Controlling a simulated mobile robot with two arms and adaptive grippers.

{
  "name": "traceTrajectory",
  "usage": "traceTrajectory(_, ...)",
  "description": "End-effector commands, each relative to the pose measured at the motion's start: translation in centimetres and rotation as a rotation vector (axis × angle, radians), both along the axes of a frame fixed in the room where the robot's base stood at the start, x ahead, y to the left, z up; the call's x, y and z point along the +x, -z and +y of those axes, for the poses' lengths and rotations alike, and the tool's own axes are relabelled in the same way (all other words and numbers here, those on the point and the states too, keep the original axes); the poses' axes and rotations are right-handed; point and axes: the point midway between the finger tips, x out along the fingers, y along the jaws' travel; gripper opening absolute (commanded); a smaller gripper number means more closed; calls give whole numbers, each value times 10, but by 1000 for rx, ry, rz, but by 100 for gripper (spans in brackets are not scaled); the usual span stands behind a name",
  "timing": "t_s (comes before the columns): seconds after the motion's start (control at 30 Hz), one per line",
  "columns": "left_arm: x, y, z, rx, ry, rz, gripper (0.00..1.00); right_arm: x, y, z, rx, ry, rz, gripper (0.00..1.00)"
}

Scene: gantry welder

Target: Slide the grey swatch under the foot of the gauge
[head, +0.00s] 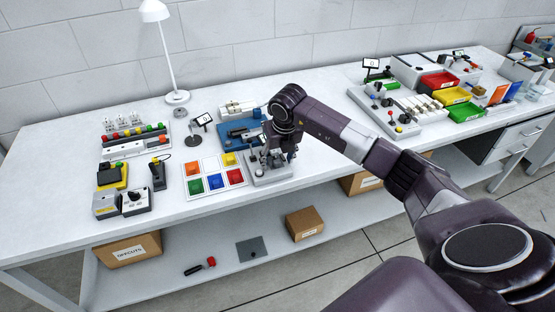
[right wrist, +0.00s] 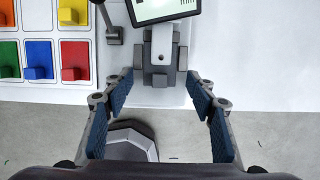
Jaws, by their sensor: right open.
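The gauge stands on a grey base near the table's front edge. Its display (right wrist: 166,8) and pale upright with a dark foot show in the right wrist view, and the gauge (head: 268,163) is partly hidden by my gripper in the head view. A dark grey piece with a small block (right wrist: 160,79), seemingly the grey swatch, is at the gauge's foot; I cannot tell how far under it reaches. My right gripper (right wrist: 161,84) is open, with its fingers either side of this block and apart from it. My left gripper is not in view.
Left of the gauge is a white tray (head: 214,192) of coloured swatches; its top middle cell looks empty. A black-knobbed lever (right wrist: 113,33) stands close left of the gauge. A lamp (head: 165,60) stands at the back. The table's front edge is just before the gauge.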

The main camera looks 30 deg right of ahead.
Motion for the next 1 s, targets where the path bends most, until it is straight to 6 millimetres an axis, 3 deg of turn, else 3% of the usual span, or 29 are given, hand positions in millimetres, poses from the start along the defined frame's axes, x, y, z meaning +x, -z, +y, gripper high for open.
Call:
traceTrajectory(0.27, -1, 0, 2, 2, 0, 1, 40, -1, -7, 0, 0, 0, -2, 51)
traceTrajectory(0.7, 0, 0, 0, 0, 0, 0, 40, -25, -89, 6, -1, -1, -4, 51)
traceTrajectory(1.0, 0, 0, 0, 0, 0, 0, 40, -33, -114, 8, -1, 1, 0, 51)
